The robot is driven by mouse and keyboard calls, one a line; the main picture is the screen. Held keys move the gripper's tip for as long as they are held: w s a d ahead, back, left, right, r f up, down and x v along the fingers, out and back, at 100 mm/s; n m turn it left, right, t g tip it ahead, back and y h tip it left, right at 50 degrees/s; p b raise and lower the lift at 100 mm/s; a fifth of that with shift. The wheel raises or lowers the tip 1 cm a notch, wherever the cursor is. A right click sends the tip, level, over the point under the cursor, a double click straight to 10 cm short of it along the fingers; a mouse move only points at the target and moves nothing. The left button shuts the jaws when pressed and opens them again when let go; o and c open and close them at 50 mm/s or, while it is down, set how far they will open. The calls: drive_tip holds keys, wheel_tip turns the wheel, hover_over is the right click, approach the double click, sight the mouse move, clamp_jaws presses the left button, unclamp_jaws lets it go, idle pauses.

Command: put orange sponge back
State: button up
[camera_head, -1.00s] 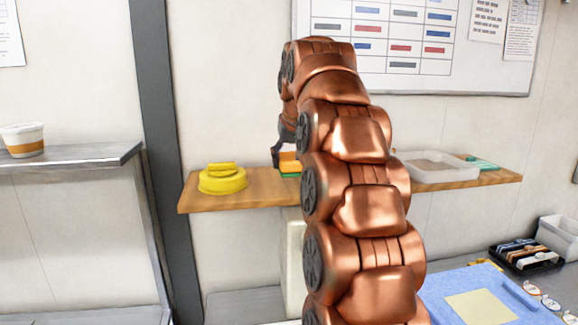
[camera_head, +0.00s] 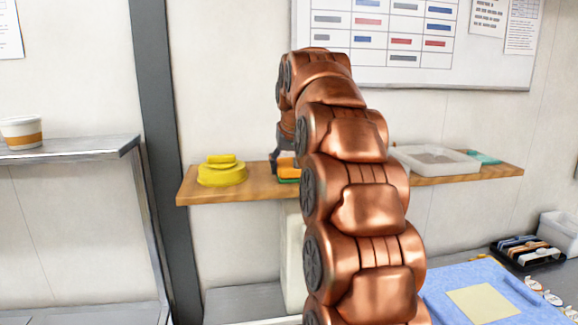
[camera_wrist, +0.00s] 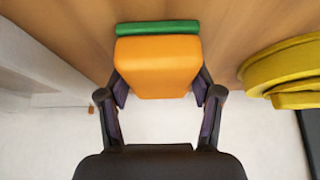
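The orange sponge (camera_wrist: 158,66) has a green layer (camera_wrist: 157,28) on its far side in the wrist view. My gripper (camera_wrist: 160,92) has one finger against each side of the sponge and is shut on it. In the head view the sponge (camera_head: 287,163) shows beside my arm, green side down, at the wooden shelf (camera_head: 260,190). My arm hides its right part. I cannot tell whether the green underside touches the shelf.
A yellow round stack (camera_head: 221,174) stands on the shelf left of the sponge, and it shows at right in the wrist view (camera_wrist: 285,72). A white tray (camera_head: 437,160) and a teal item (camera_head: 484,157) are on the shelf's right end. Bare shelf lies between stack and sponge.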

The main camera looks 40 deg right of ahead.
drive_tip(key=o, duration=0.4)
drive_tip(key=shift+b+v, duration=0.7)
drive_tip(key=shift+v, duration=2.8)
drive_tip(key=p+v, duration=0.2)
drive_tip(key=v, duration=0.3)
drive_tip(key=shift+r+p, duration=0.2)
drive_tip(key=shift+p, duration=0.2)
